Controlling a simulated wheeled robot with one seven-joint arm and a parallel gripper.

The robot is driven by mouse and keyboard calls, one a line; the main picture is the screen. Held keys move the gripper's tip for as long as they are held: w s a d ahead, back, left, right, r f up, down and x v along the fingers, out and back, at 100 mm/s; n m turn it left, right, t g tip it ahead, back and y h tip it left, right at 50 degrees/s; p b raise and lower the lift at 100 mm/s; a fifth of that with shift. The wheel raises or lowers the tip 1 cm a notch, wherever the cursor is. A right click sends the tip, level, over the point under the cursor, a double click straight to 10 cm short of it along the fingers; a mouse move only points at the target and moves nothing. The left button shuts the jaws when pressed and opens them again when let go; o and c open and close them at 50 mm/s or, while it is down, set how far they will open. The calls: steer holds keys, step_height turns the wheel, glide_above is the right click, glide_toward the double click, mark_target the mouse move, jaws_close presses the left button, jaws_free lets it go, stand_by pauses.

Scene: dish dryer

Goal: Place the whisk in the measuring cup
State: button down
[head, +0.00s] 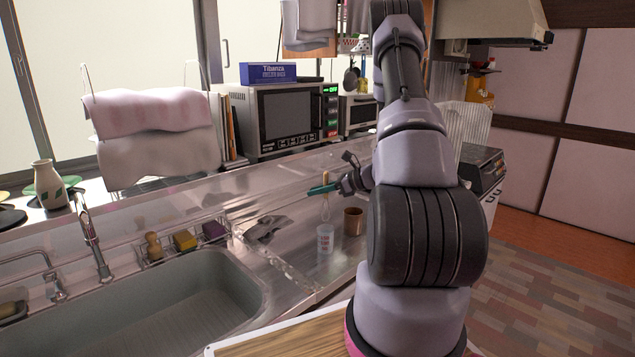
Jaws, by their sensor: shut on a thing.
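The whisk (325,207) is upright in the head view, with a light brown handle at the top and a pale lower part. The teal fingers of my gripper (319,189) reach in from the right and are shut on its handle. The measuring cup (325,243) is clear with red markings and stands on the metal counter directly below the whisk. The whisk's lower end overlaps the cup's mouth in the picture. I cannot tell how deep it reaches or whether it touches the cup.
A brown cup (353,222) stands just right of the measuring cup. A grey crumpled cloth (266,228) lies to the left on the counter (215,210). The sink (190,300) is at the front left, with sponges (185,240) behind it. A microwave (285,118) stands at the back.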

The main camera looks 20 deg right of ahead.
steer(key=shift+f, duration=4.8)
steer(key=c, duration=0.7)
jaws_free()
steer(key=shift+c, duration=0.2)
steer(key=s+d, duration=0.6)
steer(key=shift+s+d, duration=0.15)
steer(key=shift+d, duration=0.2)
